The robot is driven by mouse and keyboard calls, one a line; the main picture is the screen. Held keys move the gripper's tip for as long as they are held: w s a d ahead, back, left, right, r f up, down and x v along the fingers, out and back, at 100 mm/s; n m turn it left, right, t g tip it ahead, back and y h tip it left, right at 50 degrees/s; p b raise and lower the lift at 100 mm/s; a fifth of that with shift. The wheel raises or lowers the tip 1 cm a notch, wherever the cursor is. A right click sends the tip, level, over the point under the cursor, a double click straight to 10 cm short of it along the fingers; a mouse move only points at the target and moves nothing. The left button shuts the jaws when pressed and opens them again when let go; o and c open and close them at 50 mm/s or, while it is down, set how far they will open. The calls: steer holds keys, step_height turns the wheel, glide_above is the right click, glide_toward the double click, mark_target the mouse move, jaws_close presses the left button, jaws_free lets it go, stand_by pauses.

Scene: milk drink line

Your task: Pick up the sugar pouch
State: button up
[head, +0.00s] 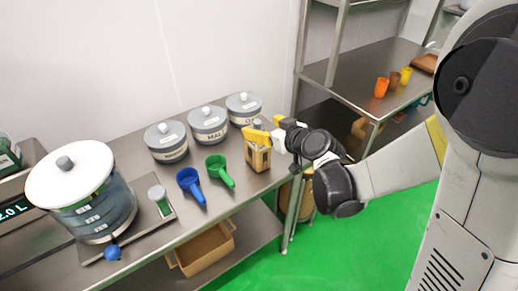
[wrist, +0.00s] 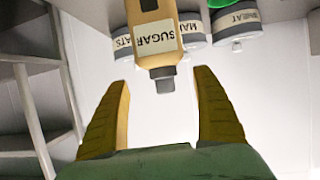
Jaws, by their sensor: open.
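The sugar pouch (head: 258,160) is tan with a pale label and stands upright at the right end of the steel table in the head view. In the wrist view the pouch (wrist: 143,17) shows its SUGAR label and a grey cap (wrist: 162,84). My gripper (head: 264,135) has yellow fingers and is at the top of the pouch. In the wrist view the open fingers (wrist: 162,78) have the cap between their tips, with a gap on both sides. The far side of the pouch is hidden.
Three lidded grey jars (head: 207,124) stand behind the pouch along the wall. A green scoop (head: 220,170) and a blue scoop (head: 190,183) lie left of it. A large dispenser (head: 85,205) stands at the left. A steel shelf (head: 370,70) rises at the right.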

steer(key=b+x, duration=0.1)
steer(key=x, duration=0.2)
steer(key=b+x, duration=0.1)
steer(key=x, duration=0.2)
steer(key=shift+s+a+f, duration=0.1)
steer(key=shift+a+f, duration=0.15)
steer(key=shift+a, duration=0.05)
steer(key=shift+s, duration=0.1)
steer(key=shift+c, duration=1.2)
steer(key=c, duration=1.3)
steer(key=shift+o, duration=0.2)
steer(key=shift+r, duration=0.15)
